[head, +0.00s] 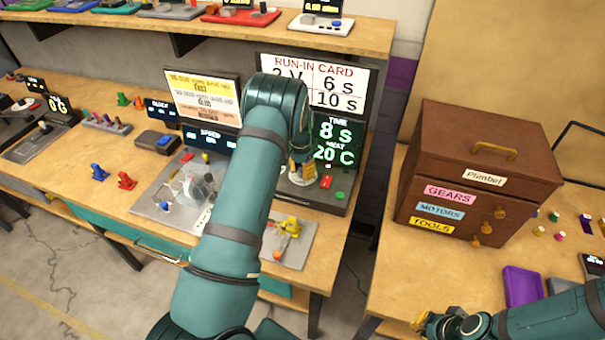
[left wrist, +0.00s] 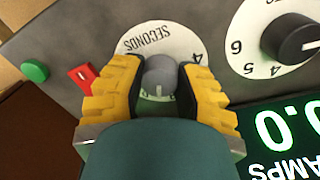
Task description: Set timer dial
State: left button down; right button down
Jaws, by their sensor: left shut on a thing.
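The seconds dial (left wrist: 160,73), a grey round knob on a white plate marked SECONDS, sits on the dark panel of the timer unit. My left gripper (left wrist: 160,82) has its yellow fingers shut on the knob from both sides. In the head view my left gripper (head: 302,168) reaches down at that panel, and my arm hides the dial. The timer display (head: 336,140) reads TIME 8 S with 20 C below. The run-in card (head: 335,85) shows 2 V, 6 S and 10 S. My right gripper (head: 436,323) is low at the right; its fingers are unclear.
A red switch (left wrist: 84,76) and a green button (left wrist: 35,70) sit beside the dial. A black dial (left wrist: 292,38) and a green AMPS display (left wrist: 285,140) are on the other side. A wooden drawer box (head: 478,170) and purple tray (head: 523,286) stand on the right table.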

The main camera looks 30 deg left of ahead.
pick_arm(q)
jog(key=n+b, duration=0.1)
jog(key=n, duration=0.1)
jog(key=shift+s+f+n, duration=0.1)
jog(key=shift+n, duration=0.3)
jog(key=n+b, duration=0.1)
jog(key=n, duration=0.2)
jog(key=shift+n, duration=0.3)
jog(key=n, duration=0.3)
jog(key=shift+d, duration=0.1)
jog(key=shift+n+t, duration=0.3)
jog(key=shift+n, duration=1.3)
jog(key=c, duration=0.6)
grip_release()
